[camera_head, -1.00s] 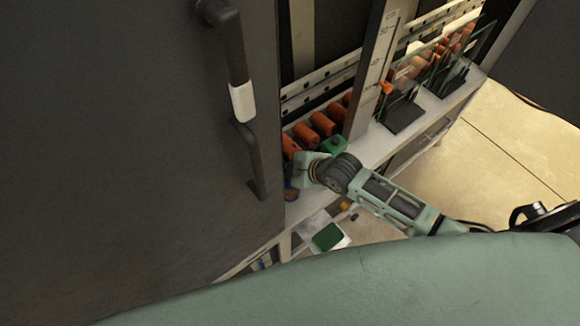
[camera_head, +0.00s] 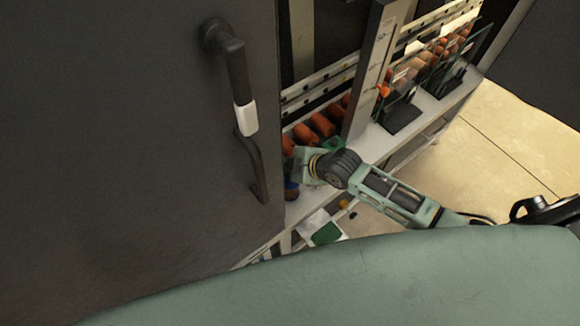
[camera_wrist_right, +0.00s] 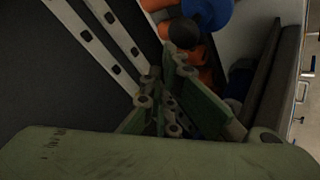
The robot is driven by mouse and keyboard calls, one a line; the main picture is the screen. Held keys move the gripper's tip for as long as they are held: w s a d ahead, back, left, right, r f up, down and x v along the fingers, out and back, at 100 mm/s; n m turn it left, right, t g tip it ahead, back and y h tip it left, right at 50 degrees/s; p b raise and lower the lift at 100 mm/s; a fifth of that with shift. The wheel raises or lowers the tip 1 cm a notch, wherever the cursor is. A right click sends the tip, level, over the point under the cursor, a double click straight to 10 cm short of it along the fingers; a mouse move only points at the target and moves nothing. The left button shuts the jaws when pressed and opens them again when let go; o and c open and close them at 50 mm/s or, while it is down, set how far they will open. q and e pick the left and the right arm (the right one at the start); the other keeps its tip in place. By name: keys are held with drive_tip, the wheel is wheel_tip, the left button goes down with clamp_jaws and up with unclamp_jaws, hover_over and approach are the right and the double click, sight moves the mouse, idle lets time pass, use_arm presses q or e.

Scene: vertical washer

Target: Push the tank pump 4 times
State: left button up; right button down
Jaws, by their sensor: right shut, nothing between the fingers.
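I cannot tell for certain which part is the tank pump. A dark blue rounded thing (camera_head: 291,190) shows low beside the dark panel, partly behind my right gripper. In the right wrist view a bright blue round part (camera_wrist_right: 208,12) and a black round knob (camera_wrist_right: 184,32) sit among orange rollers (camera_wrist_right: 160,8). My right gripper (camera_head: 303,166) reaches in from the right, just in front of the orange rollers (camera_head: 322,124) and near the panel's edge. Its green fingers (camera_wrist_right: 172,105) are shut with nothing between them. I cannot tell whether they touch anything. My left gripper is out of view.
A large dark panel (camera_head: 120,150) with a black handle (camera_head: 240,75) fills the left side. An upright post with a scale (camera_head: 370,75) stands behind the arm. A light ledge (camera_head: 435,108) runs back right. The tiled floor (camera_head: 510,140) at the right is clear.

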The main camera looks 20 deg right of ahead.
wheel_tip(320, 180, up, 5)
drive_tip(key=p, duration=0.5)
idle(0.3)
idle(0.6)
